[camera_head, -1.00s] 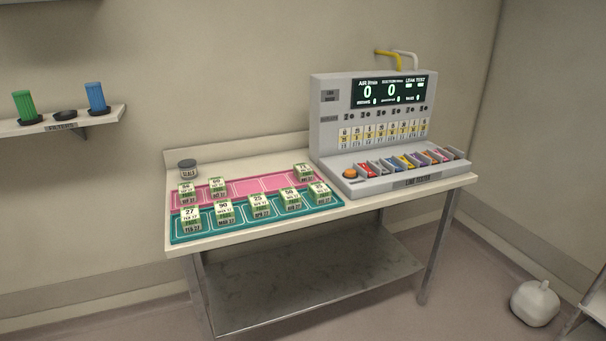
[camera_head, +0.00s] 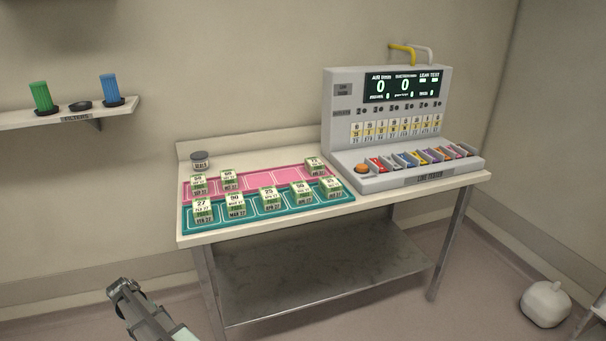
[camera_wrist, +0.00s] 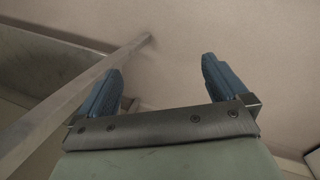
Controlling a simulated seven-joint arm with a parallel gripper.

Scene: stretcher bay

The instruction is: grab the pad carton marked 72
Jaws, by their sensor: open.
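Several small white-and-green pad cartons stand on a pink and teal mat (camera_head: 262,182) on the table. The carton at the right end of the pink row (camera_head: 315,166) has a number that looks like it starts with 7; it is too small to read surely. A carton marked 27 (camera_head: 202,210) and one marked 90 (camera_head: 236,206) stand in the teal row. My gripper (camera_head: 124,287) is at the lower left in the head view, in front of and below the table, well away from the cartons. In the wrist view its blue fingers (camera_wrist: 160,78) are apart with nothing between them.
A grey tester console (camera_head: 390,130) stands on the table's right, close to the pink row's right end. A dark-lidded jar (camera_head: 200,161) stands behind the mat. A wall shelf (camera_head: 60,117) is at left. The table has a lower shelf (camera_head: 320,270).

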